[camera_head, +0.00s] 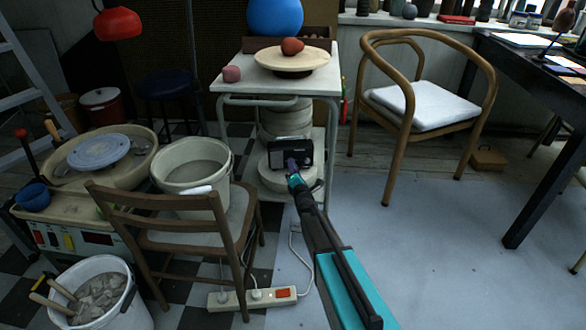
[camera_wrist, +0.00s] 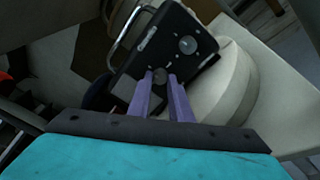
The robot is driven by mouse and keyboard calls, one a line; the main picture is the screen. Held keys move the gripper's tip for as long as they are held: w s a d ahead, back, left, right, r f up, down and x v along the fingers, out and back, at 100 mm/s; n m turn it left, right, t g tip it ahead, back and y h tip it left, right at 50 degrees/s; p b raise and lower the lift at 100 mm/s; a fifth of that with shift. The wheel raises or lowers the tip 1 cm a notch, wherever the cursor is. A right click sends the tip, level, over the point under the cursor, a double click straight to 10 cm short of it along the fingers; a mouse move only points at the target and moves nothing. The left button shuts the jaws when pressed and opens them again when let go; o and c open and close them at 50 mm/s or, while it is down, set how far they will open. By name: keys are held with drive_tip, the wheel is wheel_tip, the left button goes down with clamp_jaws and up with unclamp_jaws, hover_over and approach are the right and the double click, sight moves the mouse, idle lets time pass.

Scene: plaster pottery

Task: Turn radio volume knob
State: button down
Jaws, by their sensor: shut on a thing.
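The radio (camera_head: 284,154) is a small black box on the lower shelf of the white side table, beside and against pale round plaster pieces. In the wrist view the radio (camera_wrist: 180,35) shows tilted, with a round knob (camera_wrist: 160,76) near its lower edge and a larger round grey dial (camera_wrist: 187,45) above. My gripper (camera_head: 291,165) reaches in to the radio's front. In the wrist view its two purple fingers (camera_wrist: 162,82) are shut on the knob, one on each side. The fingers partly hide the knob.
The side table (camera_head: 318,75) stands over the radio, carrying a turntable and a blue ball. A wooden chair (camera_head: 180,202) with a white bucket (camera_head: 172,172) is at left. A power strip (camera_head: 252,298) lies on the floor. Clear floor (camera_head: 430,240) is at right.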

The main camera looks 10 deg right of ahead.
drive_tip(key=c, duration=1.6)
unclamp_jaws()
drive_tip(key=shift+s, duration=0.1)
drive_tip(key=shift+s+d+p, duration=0.15)
drive_tip(key=shift+s+p, duration=0.7)
drive_tip(key=shift+s, duration=2.55)
drive_tip(key=shift+s+d+p, duration=0.1)
drive_tip(key=shift+s+p, duration=0.75)
drive_tip(key=shift+s, duration=2.55)
drive_tip(key=shift+f, duration=0.1)
